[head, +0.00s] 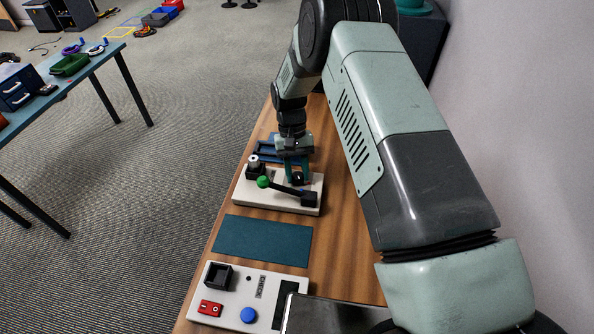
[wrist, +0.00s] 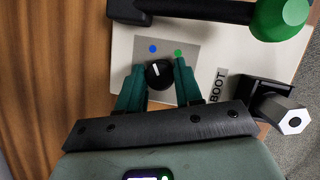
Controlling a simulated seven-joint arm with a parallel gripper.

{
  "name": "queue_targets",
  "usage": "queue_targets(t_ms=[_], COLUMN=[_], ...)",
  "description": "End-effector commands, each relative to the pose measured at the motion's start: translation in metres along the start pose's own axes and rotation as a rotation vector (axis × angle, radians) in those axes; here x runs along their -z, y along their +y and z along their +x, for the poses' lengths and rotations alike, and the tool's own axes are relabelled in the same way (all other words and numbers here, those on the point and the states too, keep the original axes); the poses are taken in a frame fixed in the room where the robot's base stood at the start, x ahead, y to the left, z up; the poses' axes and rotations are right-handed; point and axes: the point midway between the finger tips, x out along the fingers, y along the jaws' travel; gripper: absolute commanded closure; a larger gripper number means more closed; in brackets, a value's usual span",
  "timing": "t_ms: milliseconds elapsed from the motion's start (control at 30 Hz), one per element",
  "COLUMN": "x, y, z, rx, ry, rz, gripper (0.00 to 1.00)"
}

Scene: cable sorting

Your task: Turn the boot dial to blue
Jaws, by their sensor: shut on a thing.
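The boot dial (wrist: 159,76) is a small black round knob on a grey plate, with a white pointer mark. In the wrist view, a blue dot (wrist: 152,48) and a green dot (wrist: 178,53) lie beyond it. The mark points roughly at the blue dot. My gripper (wrist: 158,71) has its two teal fingers on either side of the dial and is shut on it. In the head view, my gripper (head: 298,177) reaches down to the white panel (head: 290,204), where its fingers largely hide the dial.
A lever with a green ball knob (head: 263,182) lies across the panel close to the gripper. A black holder with a hex-topped post (head: 254,164) stands at the panel's left. A blue tray (head: 264,150) is behind, a teal mat (head: 262,241) and a second panel (head: 231,281) in front.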

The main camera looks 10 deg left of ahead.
Motion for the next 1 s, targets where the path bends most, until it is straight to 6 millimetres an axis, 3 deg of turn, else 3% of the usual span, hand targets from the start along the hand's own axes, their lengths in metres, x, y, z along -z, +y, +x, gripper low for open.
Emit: queue_targets(t_ms=[133, 167, 333, 667, 767, 1000], x=[0.001, 0.001, 0.0, 0.0, 0.001, 0.001], y=[0.001, 0.001, 0.001, 0.0, 0.0, 0.0], z=[-0.001, -0.001, -0.001, -0.004, -0.016, -0.064], rx=[-0.001, -0.001, 0.0, 0.001, 0.001, 0.001], ry=[0.002, 0.002, 0.001, 0.002, 0.004, 0.006], rz=[0.002, 0.002, 0.002, 0.002, 0.002, 0.002], gripper=[0.95, 0.64, 0.4, 0.4, 0.4, 0.4])
